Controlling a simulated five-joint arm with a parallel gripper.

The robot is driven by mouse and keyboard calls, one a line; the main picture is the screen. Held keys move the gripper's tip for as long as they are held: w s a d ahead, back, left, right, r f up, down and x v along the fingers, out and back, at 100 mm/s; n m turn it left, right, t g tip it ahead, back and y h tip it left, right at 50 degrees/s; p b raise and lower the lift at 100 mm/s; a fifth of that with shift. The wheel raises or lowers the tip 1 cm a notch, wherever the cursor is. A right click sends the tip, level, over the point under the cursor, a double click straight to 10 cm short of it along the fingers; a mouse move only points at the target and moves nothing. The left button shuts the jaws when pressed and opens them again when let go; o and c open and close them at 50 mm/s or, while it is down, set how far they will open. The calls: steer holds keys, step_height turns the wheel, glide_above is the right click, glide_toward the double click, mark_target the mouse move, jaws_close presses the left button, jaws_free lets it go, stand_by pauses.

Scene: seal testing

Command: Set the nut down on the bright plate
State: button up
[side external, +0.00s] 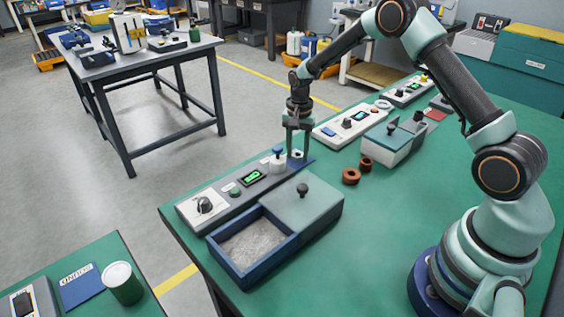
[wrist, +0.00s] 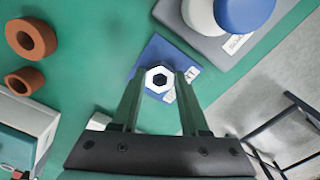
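The nut (wrist: 158,80) is a white hexagon with a dark hole. In the wrist view it sits between the fingertips of my gripper (wrist: 160,76), spanning the space with no clear gap at either side. A blue plate (wrist: 150,56) with a pale, partly covered label lies directly below it. In the side view my gripper (side external: 297,156) points straight down over this blue plate (side external: 309,161), with the nut (side external: 298,153) low between the fingers. I cannot tell whether the nut touches the plate. I cannot read the plate's label.
A white and blue knob (side external: 277,160) stands close left of my gripper on the grey control panel (side external: 225,195). An open blue tray (side external: 240,273) with a grey-green lid (side external: 305,208) is in front. Two brown rings (side external: 351,176) lie to the right.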

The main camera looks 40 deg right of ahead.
steer(key=shift+o, duration=1.1)
step_height(320, 180, up, 13)
steer(key=s+a+r+n+t, duration=0.3)
steer(key=s+a+r+n, duration=0.15)
steer(key=s+r, duration=0.45)
steer(key=s+a+r+n+t, duration=0.2)
steer(key=s+n, duration=0.5)
steer(key=s, duration=0.4)
steer(key=shift+s+a+t, duration=0.3)
steer(key=shift+s+a, duration=0.1)
steer(key=shift+r+n, duration=0.1)
steer(key=shift+n, duration=0.15)
